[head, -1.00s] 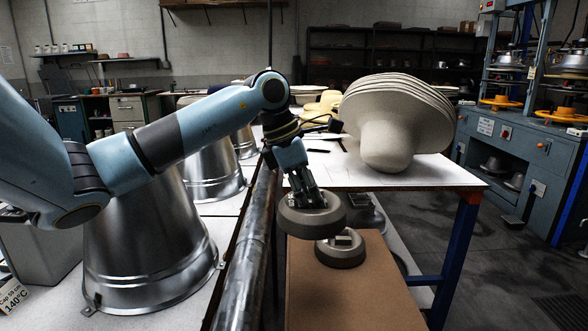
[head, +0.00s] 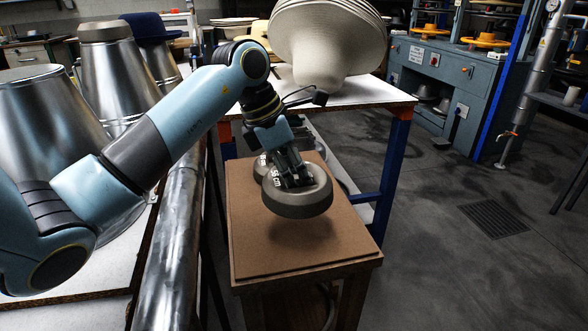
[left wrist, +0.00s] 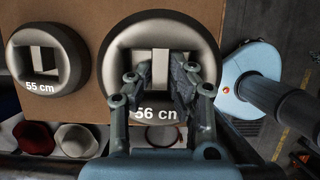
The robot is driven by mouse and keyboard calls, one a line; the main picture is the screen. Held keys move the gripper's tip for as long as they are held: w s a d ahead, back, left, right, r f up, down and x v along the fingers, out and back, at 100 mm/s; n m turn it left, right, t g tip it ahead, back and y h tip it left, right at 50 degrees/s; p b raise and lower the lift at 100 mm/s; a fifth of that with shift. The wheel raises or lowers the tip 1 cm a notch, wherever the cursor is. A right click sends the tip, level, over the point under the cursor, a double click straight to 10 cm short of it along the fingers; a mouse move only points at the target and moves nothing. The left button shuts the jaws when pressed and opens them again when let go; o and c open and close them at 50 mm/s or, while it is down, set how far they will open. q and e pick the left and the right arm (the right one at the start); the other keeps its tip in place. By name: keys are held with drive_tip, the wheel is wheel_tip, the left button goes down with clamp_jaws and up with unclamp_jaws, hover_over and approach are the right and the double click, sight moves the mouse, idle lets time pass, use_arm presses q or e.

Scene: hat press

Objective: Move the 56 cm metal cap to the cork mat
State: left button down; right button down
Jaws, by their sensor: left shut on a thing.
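The 56 cm metal cap (head: 297,201) is a thick dark grey disc with a raised rim and a white "56 cm" label. My left gripper (head: 294,181) is shut on the grip bar in the middle of its top. The cap hangs over the brown cork mat (head: 256,240), with a shadow below it; the gap looks small. In the left wrist view the cap (left wrist: 198,48) fills the middle, and the fingers partly hide its bar. A smaller "55 cm" cap (left wrist: 77,62) sits on the mat, partly hidden behind the held cap in the head view (head: 260,168). My right gripper is not in view.
The mat lies on a small stand (head: 310,285); its front half is bare. A metal pipe (head: 178,235) and tall metal cones (head: 115,72) stand on the left. A table with stacked pale hats (head: 325,35) is behind. The floor at right is open.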

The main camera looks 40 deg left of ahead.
use_arm(q)
wheel_tip(320, 180, down, 6)
drive_tip(key=b, duration=0.3)
drive_tip(key=shift+r, duration=0.15)
drive_tip(key=shift+f+b, duration=0.7)
drive_tip(key=shift+b, duration=0.15)
drive_tip(key=shift+r, duration=0.1)
drive_tip(key=shift+f, duration=0.2)
idle(0.6)
